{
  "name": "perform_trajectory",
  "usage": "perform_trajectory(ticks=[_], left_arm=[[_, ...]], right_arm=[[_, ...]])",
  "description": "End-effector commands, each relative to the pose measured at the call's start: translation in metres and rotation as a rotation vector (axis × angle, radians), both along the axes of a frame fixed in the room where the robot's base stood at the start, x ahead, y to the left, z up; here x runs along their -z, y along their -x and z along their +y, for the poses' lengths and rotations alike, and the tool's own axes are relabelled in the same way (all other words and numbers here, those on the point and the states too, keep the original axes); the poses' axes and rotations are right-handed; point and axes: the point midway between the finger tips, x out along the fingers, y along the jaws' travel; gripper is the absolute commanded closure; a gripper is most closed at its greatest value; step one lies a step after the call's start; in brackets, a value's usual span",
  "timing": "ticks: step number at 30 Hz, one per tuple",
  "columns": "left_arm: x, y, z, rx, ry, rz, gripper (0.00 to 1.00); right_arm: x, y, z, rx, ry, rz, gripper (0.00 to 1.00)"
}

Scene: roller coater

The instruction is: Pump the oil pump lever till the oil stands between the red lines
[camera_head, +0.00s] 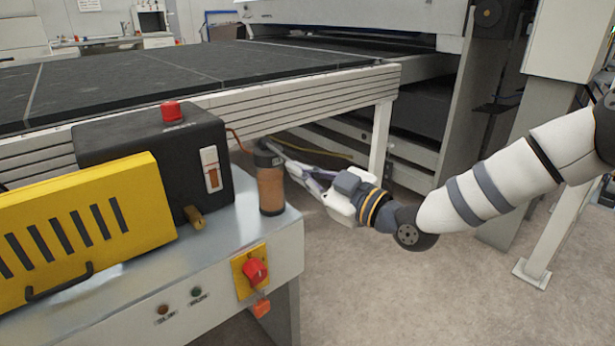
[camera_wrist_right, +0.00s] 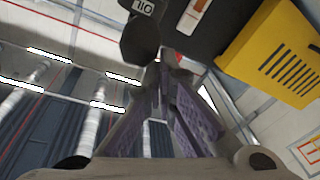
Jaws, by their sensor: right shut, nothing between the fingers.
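The oil pump unit is a black box (camera_head: 150,150) with a red cap on top. Its sight gauge (camera_head: 211,168) is a pale upright strip with orange-red in it; the oil level and red lines are too small to tell. The gauge also shows at the top of the wrist view (camera_wrist_right: 195,14). A brown cylinder (camera_head: 270,190) with a black top stands beside the box. My right gripper (camera_head: 277,149) is shut and empty, its fingertips close to that black top; I cannot tell whether they touch. I cannot clearly make out the lever. My left gripper is not in view.
A yellow slotted cover (camera_head: 85,230) stands in front of the black box. A red switch (camera_head: 255,271) is on the cabinet front. The dark conveyor table (camera_head: 200,70) lies behind, with its white leg (camera_head: 380,140) near my arm. Open floor lies at right.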

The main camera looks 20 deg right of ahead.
Motion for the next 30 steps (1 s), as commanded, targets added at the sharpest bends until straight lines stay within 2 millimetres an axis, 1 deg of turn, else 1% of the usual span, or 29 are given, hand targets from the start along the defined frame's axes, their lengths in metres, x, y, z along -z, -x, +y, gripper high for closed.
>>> perform_trajectory(ticks=[1,2,4,9,12,15,19,30], left_arm=[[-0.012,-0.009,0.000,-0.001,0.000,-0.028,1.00],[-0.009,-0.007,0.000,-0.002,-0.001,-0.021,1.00],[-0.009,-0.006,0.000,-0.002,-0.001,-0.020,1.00],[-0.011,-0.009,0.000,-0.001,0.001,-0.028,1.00],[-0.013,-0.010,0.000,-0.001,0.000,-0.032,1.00],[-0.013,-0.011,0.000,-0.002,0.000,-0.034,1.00],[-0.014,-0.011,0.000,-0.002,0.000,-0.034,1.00],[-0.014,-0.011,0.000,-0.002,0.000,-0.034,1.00]], right_arm=[[-0.027,-0.002,0.004,-0.003,0.001,-0.021,1.00],[-0.016,0.006,-0.003,0.002,-0.002,-0.011,1.00],[-0.007,0.022,-0.012,0.002,-0.004,-0.008,1.00],[0.002,0.055,-0.030,0.001,-0.003,-0.012,1.00],[0.006,0.069,-0.037,0.000,-0.003,-0.014,1.00],[0.009,0.078,-0.042,0.000,-0.004,-0.016,1.00],[0.011,0.082,-0.044,-0.002,-0.004,-0.016,1.00],[0.011,0.082,-0.044,-0.002,-0.004,-0.017,1.00]])
